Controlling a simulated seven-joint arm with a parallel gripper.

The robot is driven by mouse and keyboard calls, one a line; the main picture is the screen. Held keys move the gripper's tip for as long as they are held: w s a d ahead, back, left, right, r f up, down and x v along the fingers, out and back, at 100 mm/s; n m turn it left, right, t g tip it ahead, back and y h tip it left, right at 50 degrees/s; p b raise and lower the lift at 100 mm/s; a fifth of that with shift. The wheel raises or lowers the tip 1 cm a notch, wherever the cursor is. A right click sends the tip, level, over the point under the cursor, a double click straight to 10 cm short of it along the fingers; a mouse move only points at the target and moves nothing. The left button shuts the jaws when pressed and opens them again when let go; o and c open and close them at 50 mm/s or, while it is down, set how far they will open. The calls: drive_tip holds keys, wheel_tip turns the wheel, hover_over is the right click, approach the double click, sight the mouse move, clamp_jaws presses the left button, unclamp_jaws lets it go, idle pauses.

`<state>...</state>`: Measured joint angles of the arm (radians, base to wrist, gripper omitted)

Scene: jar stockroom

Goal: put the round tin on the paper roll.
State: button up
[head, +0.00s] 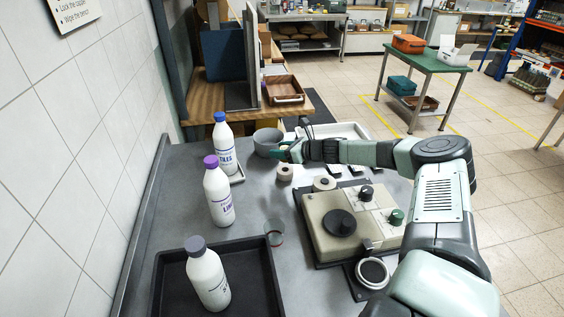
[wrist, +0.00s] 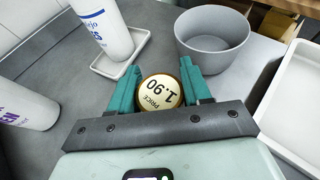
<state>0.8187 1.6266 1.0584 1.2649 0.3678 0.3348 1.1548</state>
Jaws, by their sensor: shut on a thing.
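The round tin (wrist: 161,91) has a gold rim and a pale top marked "PRICE 1.90". In the wrist view it sits between the two green fingers of my gripper (wrist: 161,82), which is shut on it. In the head view my gripper (head: 284,151) is over the counter beside the grey bowl, and the tin is not clearly visible there. A small beige roll (head: 285,173), seemingly the paper roll, stands on the counter just below my gripper in the picture. It does not show in the wrist view. I cannot tell the gap between tin and roll.
A grey bowl (wrist: 213,39) stands close by, with a blue-lettered bottle (wrist: 103,28) on a small white tray (wrist: 118,62). A purple-capped bottle (head: 218,192), a machine (head: 315,222) with another pale roll (head: 324,184), and a black tray (head: 262,272) are nearer.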

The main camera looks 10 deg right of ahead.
sight(281, 168)
drive_tip(key=shift+f, duration=2.2)
drive_tip(key=o, duration=1)
drive_tip(key=shift+f, duration=0.1)
drive_tip(key=shift+o, duration=0.2)
drive_tip(key=v, duration=1.2)
